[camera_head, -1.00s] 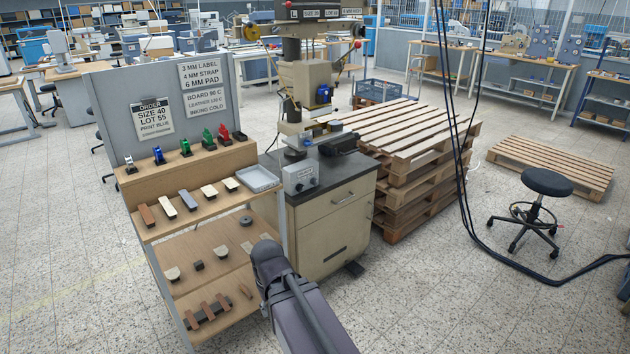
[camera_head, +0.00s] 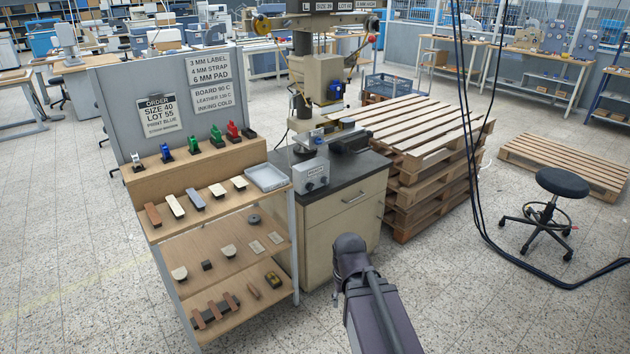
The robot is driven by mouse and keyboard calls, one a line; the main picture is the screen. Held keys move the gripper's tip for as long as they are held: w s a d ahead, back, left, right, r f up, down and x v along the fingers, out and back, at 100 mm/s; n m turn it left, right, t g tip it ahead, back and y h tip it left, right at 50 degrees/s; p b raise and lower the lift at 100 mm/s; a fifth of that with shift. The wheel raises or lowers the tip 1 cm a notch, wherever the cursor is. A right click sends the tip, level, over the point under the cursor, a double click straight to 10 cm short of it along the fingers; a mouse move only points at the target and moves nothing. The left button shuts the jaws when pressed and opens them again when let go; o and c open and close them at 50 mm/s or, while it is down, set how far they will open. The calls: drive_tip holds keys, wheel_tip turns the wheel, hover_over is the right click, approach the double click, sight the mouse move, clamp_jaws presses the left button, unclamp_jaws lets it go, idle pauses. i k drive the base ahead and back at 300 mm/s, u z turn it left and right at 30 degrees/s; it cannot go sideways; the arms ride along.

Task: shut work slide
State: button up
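The foil stamping press (camera_head: 318,78) stands on a dark-topped cabinet (camera_head: 372,166) in the middle of the view. The work slide (camera_head: 338,132) appears to be the light plate low on the press, beside a dark block (camera_head: 350,142); how far it is out, I cannot tell. A control box (camera_head: 311,174) sits at the cabinet's front left corner. My arm reaches up from the bottom edge, in front of the cabinet. My gripper's fingers do not show.
A wooden shelf rack (camera_head: 218,154) with stamps, samples and a grey tray (camera_head: 266,177) stands left of the cabinet. Stacked pallets (camera_head: 410,190) stand close behind it on the right. Hanging black cables (camera_head: 470,150) and a stool (camera_head: 562,182) are farther right.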

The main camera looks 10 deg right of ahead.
sight(354, 143)
drive_tip(key=i, duration=1)
